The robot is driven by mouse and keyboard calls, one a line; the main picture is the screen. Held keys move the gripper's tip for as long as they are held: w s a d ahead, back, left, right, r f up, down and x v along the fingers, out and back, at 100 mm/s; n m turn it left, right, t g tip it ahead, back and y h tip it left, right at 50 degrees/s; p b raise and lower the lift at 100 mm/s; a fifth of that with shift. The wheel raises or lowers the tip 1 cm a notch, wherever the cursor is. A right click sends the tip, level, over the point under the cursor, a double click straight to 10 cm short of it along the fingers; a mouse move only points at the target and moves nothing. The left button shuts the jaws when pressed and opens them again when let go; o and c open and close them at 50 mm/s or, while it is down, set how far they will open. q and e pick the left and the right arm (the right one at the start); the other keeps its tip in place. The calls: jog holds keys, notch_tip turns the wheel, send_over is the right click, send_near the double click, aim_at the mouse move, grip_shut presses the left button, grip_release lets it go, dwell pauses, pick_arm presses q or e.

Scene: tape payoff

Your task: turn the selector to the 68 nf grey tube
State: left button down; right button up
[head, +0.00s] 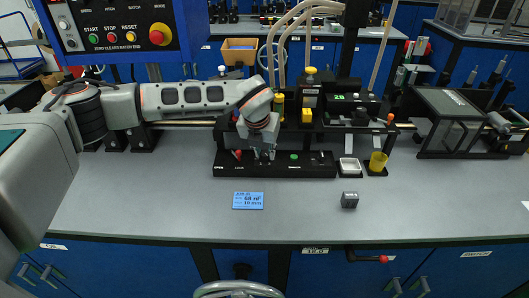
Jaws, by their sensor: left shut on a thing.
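A blue job card (248,200) on the bench reads 68 nF and 16 mm. Behind it is a low black control panel (222,170) with a red knob (238,154), a green button (294,156) and small labels. My left gripper (263,155) reaches down to this panel, between the red knob and the green button. It is shut on a small part there, apparently the selector, which its fingers mostly hide. The selector's pointer direction cannot be made out. Pale tubes (283,50) rise behind the panel. My right gripper is not in view.
A blue button box (120,25) hangs upper left. A clear-sided black fixture (455,118) stands at right. The front bench is mostly clear.

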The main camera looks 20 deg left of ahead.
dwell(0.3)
pick_arm(q)
jog(key=c, duration=1.8)
grip_release()
jog(key=shift+r, duration=0.15)
jog(key=v, duration=1.1)
jog(key=shift+s+r, duration=0.15)
jog(key=shift+r, duration=0.25)
